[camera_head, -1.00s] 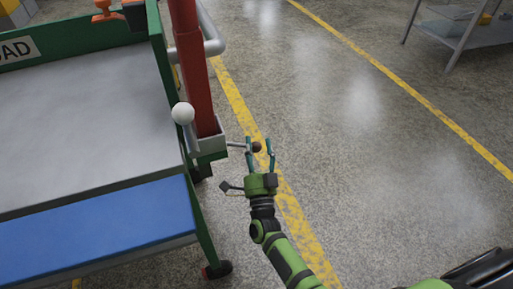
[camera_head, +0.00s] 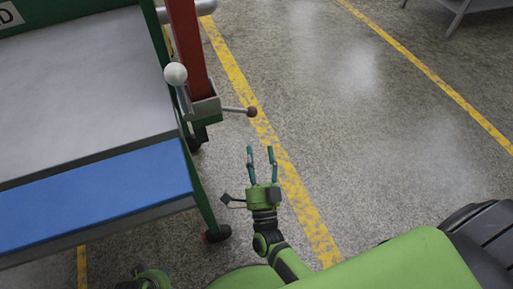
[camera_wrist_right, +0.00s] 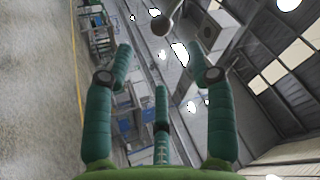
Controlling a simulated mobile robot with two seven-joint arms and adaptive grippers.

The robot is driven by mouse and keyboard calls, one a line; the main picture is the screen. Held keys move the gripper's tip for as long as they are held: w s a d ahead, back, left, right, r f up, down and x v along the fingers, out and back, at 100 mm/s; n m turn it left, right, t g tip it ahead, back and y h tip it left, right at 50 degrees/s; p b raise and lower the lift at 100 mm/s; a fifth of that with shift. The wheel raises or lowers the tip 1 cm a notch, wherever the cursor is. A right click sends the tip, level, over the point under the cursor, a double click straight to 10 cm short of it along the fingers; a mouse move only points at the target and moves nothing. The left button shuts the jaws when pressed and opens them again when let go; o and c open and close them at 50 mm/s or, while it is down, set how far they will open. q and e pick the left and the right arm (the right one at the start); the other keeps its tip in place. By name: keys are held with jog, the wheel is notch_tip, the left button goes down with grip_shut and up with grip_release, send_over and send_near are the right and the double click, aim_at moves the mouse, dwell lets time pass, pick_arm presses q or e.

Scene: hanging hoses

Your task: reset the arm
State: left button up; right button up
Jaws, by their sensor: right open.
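My right arm (camera_head: 285,262) is green and black and reaches forward from the bottom of the head view. Its right gripper (camera_head: 261,152) is open, with its teal fingers apart and nothing between them. It is over the floor, to the right of the cart and apart from the lever with a dark red ball knob (camera_head: 251,112). In the right wrist view the gripper's three fingers (camera_wrist_right: 160,62) are spread and empty. A ball-ended rod (camera_wrist_right: 163,26) shows beyond them at the top. My left gripper is not in view.
A green-framed cart with a grey top (camera_head: 85,85) and blue front edge (camera_head: 100,205) stands at left. Its red post (camera_head: 188,45) and white ball-knobbed lever (camera_head: 175,75) are close by. Open floor (camera_head: 370,150) with yellow lines lies to the right; a grey table (camera_head: 465,8) is far right.

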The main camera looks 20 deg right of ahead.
dwell(0.4)
notch_tip(320, 180, down, 13)
jog(key=s+a+n+g+y, duration=0.3)
jog(key=n+g+y, duration=0.4)
jog(key=n+g, duration=0.35)
jog(key=s+d+f+n+g, duration=0.3)
jog(key=s+f+g, duration=0.1)
jog(key=s+f, duration=0.15)
jog(key=s+d+n+g+h+p, duration=0.1)
jog(key=s+d+g+p, duration=0.2)
jog(key=s+p, duration=0.9)
jog(key=s+d+n+g+h+p, duration=0.1)
jog(key=s+d+g+p, duration=0.2)
jog(key=s+p, duration=0.9)
jog(key=s+d, duration=0.2)
jog(key=s, duration=0.2)
jog(key=shift+r+g+h+p, duration=0.15)
jog(key=shift+g+h+p, duration=0.15)
jog(key=shift+g+p, duration=0.1)
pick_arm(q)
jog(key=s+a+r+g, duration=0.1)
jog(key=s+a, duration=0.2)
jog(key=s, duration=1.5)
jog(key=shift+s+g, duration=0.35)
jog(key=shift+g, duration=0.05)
pick_arm(e)
jog(key=shift+s+n, duration=0.1)
jog(key=shift+n, duration=0.15)
jog(key=shift+c, duration=0.4)
